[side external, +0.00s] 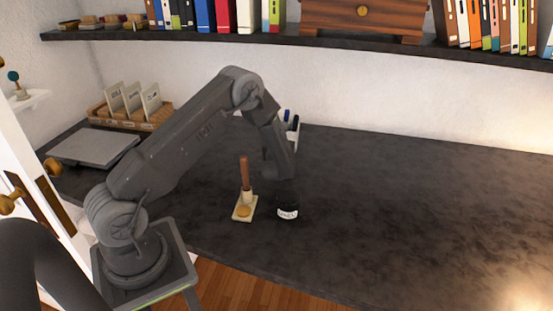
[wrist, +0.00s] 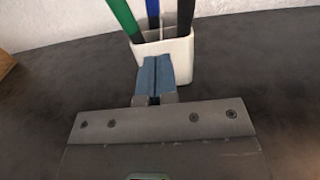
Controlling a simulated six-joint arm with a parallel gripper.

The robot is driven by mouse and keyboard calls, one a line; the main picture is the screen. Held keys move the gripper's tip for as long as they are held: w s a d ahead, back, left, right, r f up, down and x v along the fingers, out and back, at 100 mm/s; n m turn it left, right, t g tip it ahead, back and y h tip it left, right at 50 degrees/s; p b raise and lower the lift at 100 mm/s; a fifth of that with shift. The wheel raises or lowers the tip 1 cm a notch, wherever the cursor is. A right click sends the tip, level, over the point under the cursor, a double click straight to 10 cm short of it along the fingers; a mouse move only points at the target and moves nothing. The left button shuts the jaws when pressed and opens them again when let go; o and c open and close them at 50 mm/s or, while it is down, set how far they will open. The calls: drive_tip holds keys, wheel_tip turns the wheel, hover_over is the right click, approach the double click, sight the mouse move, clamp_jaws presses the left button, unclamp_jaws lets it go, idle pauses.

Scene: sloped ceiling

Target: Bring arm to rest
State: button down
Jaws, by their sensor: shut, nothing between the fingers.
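My gripper (wrist: 155,62) shows in the wrist view with its two blue fingers pressed together and nothing between them. The fingers point at a white pen holder (wrist: 180,55) with green, blue and black pens in it. The fingertips overlap the holder's front in this view; I cannot tell whether they touch it. In the side external view my arm is raised and bent over the dark worktop (side external: 400,210), with its wrist end hanging down. The fingers cannot be made out there. The pen holder (side external: 293,128) is partly hidden behind my arm.
A black jar with a white label (side external: 288,213) stands below my wrist. Left of it is a wooden-handled stamp (side external: 244,175) on a small pale base. A file rack (side external: 160,113) and grey flat device (side external: 92,147) are at left. The worktop's right side is clear.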

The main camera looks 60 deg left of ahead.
drive_tip(key=v, duration=0.9)
drive_tip(key=shift+s+d, duration=0.1)
drive_tip(key=s+a+r+n+g+y, duration=0.2)
drive_tip(key=s+a+r+n+g, duration=0.3)
drive_tip(key=s+r+n+g, duration=0.55)
drive_tip(key=s+d+r+n+t+h, duration=0.1)
drive_tip(key=s+d+r+n+h, duration=0.3)
drive_tip(key=d, duration=0.5)
drive_tip(key=s+d+r+n+t+h, duration=0.1)
drive_tip(key=s+d+r+n+h, duration=0.3)
drive_tip(key=d, duration=0.5)
drive_tip(key=s+d+r+n+t+h, duration=0.2)
drive_tip(key=s+d+r+n+h, duration=0.1)
drive_tip(key=s+d+n+h, duration=0.2)
drive_tip(key=d+n+h, duration=0.2)
drive_tip(key=d+n, duration=0.1)
drive_tip(key=d, duration=0.1)
drive_tip(key=shift+s+d+r, duration=0.35)
drive_tip(key=shift+d+r, duration=0.05)
